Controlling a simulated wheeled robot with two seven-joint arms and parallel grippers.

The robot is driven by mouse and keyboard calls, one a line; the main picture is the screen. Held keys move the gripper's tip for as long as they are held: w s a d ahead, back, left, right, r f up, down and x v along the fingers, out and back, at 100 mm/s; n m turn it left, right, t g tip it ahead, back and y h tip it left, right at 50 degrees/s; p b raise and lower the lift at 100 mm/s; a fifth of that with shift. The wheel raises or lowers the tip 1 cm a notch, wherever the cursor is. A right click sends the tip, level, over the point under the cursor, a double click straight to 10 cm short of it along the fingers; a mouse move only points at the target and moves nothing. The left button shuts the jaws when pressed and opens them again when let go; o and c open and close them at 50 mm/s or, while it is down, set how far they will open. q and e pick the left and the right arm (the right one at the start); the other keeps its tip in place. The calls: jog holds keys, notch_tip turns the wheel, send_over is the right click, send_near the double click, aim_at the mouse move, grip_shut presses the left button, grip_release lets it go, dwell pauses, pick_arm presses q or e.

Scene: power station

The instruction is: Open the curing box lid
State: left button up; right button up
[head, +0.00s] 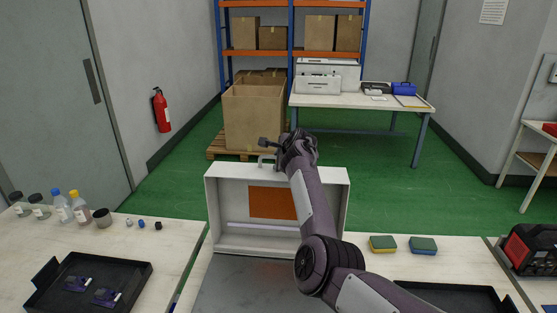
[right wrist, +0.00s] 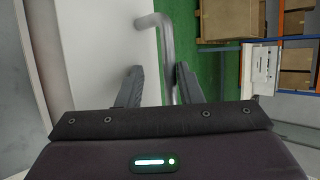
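The curing box lid (head: 227,208) stands raised, roughly upright, at the middle of the bench in the head view. Its hollow inner side faces me, with an orange-brown panel (head: 270,203) and a pale strip below. A grey flat surface (head: 235,288) lies in front of it. A grey bar handle (head: 265,158) is at the lid's top edge. My right gripper (head: 272,146) is at this handle. In the right wrist view the handle (right wrist: 167,45) runs between its open fingers (right wrist: 158,85), close to the right finger and apart from the left. My left gripper is out of view.
A black tray (head: 130,270) with small purple parts and several bottles are at left. Two sponges (head: 383,244) (head: 424,246), another black tray (head: 490,297) and a red-black device (head: 530,248) are at right. Green floor lies behind, with a cardboard box (head: 252,120) and a table (head: 360,100).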

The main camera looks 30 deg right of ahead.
jog(key=shift+s, duration=0.1)
jog(key=shift+s+r, duration=0.25)
jog(key=shift+b+v, duration=1.05)
jog(key=shift+v, duration=2.45)
